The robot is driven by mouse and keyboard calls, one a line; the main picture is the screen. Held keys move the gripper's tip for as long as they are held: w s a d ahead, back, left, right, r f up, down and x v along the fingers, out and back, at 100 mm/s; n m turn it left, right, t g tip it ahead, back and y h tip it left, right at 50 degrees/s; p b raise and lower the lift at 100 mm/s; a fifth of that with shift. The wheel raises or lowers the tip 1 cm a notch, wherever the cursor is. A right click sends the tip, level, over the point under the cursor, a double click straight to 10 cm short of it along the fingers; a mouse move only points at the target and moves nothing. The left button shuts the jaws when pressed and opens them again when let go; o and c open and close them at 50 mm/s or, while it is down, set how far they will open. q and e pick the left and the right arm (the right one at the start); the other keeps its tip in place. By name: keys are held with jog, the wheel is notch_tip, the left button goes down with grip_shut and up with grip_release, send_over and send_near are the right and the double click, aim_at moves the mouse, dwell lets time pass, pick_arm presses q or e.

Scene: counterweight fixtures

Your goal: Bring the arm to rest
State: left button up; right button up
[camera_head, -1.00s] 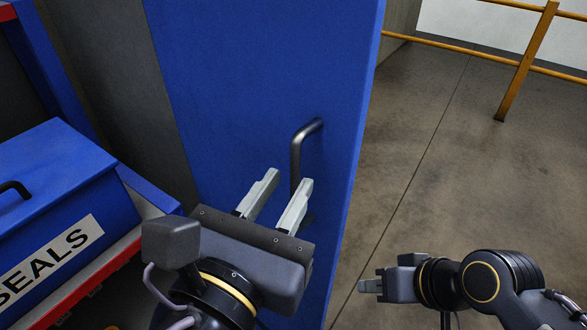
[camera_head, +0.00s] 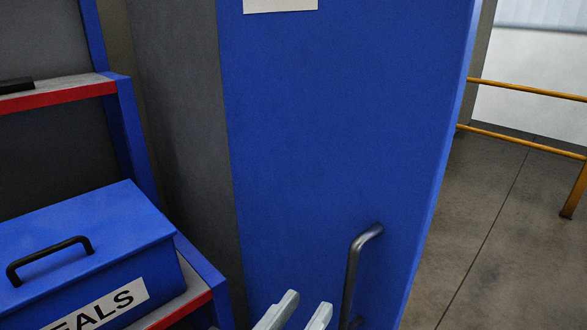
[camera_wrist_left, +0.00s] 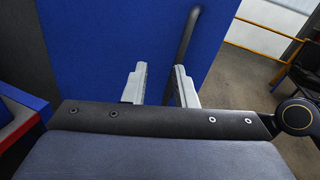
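My left gripper (camera_head: 306,302) is at the bottom edge of the head view, with only its two pale fingertips showing. They are apart, with nothing between them. The left wrist view also shows its open, empty fingers (camera_wrist_left: 160,85) pointing towards the blue door (camera_head: 330,130). The door's grey bar handle (camera_head: 352,275) stands just right of the fingertips in the head view. In the left wrist view the handle (camera_wrist_left: 188,35) rises behind the right finger, outside the gap. I cannot tell whether they touch. My right gripper is not in view.
A blue box (camera_head: 85,240) with a black handle and a label ending in "EALS" sits on a red-edged shelf (camera_head: 185,308) at the left. A yellow railing (camera_head: 525,91) stands at the right. Bare floor (camera_head: 490,230) lies right of the door.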

pick_arm(q)
jog(key=w+a+f+n+g+y, duration=0.25)
jog(key=a+f+n+y, duration=0.2)
jog(key=a+n, duration=0.35)
jog(key=w+a+f+n+g+y, duration=0.1)
jog(key=w+a+f+n+y, duration=0.25)
jog(key=a+f+n, duration=0.4)
jog(key=s+a+f+n+g+h, duration=0.1)
jog(key=s+a+f+n+g, duration=0.2)
jog(key=n, duration=1)
jog(key=s+a+f+n+g+h+p, duration=0.1)
jog(key=s+a+f+n+g, duration=0.2)
jog(key=n, duration=1.1)
notch_tip(320, 180, down, 3)
jog(key=shift+s+f+h, duration=0.1)
jog(key=shift+s+h, duration=0.05)
jog(key=shift+h, duration=0.25)
